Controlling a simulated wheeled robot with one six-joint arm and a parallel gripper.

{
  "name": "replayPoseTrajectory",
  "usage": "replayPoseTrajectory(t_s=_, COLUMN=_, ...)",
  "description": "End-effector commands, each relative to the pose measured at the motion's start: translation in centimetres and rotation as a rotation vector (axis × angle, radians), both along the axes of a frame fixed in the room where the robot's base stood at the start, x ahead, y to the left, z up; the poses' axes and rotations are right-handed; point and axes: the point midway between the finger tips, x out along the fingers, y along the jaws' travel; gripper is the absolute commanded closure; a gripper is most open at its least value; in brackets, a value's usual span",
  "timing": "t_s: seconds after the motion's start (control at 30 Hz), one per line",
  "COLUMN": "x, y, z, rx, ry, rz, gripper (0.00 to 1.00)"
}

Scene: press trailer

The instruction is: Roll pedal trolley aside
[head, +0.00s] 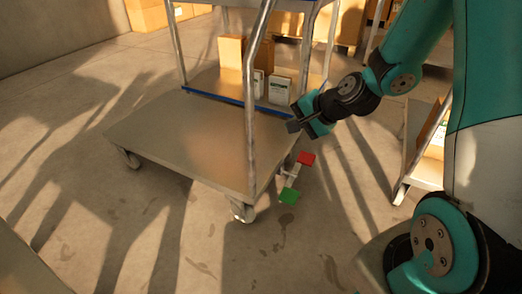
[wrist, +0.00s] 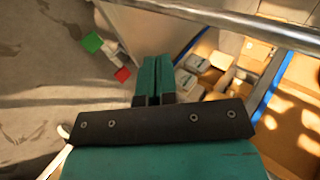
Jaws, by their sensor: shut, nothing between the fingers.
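The pedal trolley (head: 180,140) has a flat grey-brown deck on casters and a tall metal rail (head: 253,100). A red pedal (head: 306,158) and a green pedal (head: 288,196) stick out low on its right side, near the front caster (head: 242,211). The red pedal (wrist: 122,74) and green pedal (wrist: 92,43) also show at upper left in the wrist view. My gripper (head: 291,126) is shut and empty, just right of the rail and above the pedals. Its closed fingers (wrist: 153,75) show in the wrist view. I cannot tell whether it touches the rail.
A blue-edged shelf (head: 213,97) behind the deck carries several boxes. A metal-framed rack with boxes stands at right, its leg (head: 400,190) near my arm. More cartons (head: 147,17) stand at the back. The floor (head: 50,130) left of the trolley is clear.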

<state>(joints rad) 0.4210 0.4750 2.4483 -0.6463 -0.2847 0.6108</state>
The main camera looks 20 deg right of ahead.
Motion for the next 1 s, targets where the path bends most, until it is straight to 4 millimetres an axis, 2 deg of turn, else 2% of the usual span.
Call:
replayPoseTrajectory(t_s=0.03, x=0.2, y=-0.5, z=-1.1, rx=0.009, ry=-0.001, rz=-0.025, gripper=1.0)
replayPoseTrajectory(t_s=0.17, x=0.8, y=-0.7, z=-1.9, rx=0.018, ry=-0.002, rz=-0.048, gripper=1.0)
replayPoseTrajectory(t_s=0.27, x=1.6, y=-0.2, z=-2.8, rx=0.017, ry=-0.002, rz=-0.045, gripper=1.0)
replayPoseTrajectory(t_s=0.67, x=7.0, y=2.6, z=-8.5, rx=0.015, ry=-0.004, rz=-0.042, gripper=1.0)
replayPoseTrajectory(t_s=0.8, x=9.0, y=3.6, z=-8.0, rx=0.015, ry=-0.007, rz=-0.042, gripper=1.0)
replayPoseTrajectory(t_s=1.0, x=10.3, y=4.2, z=-8.0, rx=0.015, ry=-0.004, rz=-0.043, gripper=1.0)
